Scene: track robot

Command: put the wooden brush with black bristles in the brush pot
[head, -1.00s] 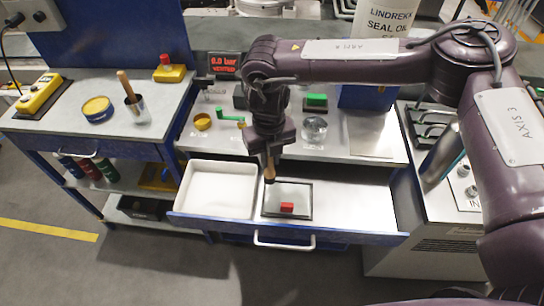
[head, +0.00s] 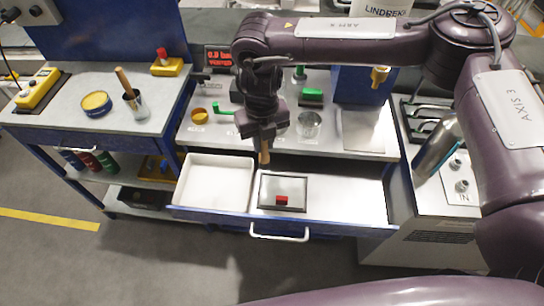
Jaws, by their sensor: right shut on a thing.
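My right gripper (head: 264,134) points down above the open drawer, near the front edge of the middle bench. It is shut on a wooden brush (head: 265,150), which hangs upright below the jaws. The jaws hide its upper part, and its bristles are too small to make out clearly. A metal pot (head: 137,104) stands on the left bench, far to the left of the gripper. Another wooden handle (head: 124,82) leans out of this pot. My left gripper is not in view.
The open drawer (head: 350,215) holds a white tray (head: 215,185) and a dark-rimmed plate (head: 268,188) with a red block (head: 282,200). A yellow tin (head: 96,103) stands left of the pot. A red-knobbed yellow box (head: 167,67) stands behind it. Small items crowd the middle bench.

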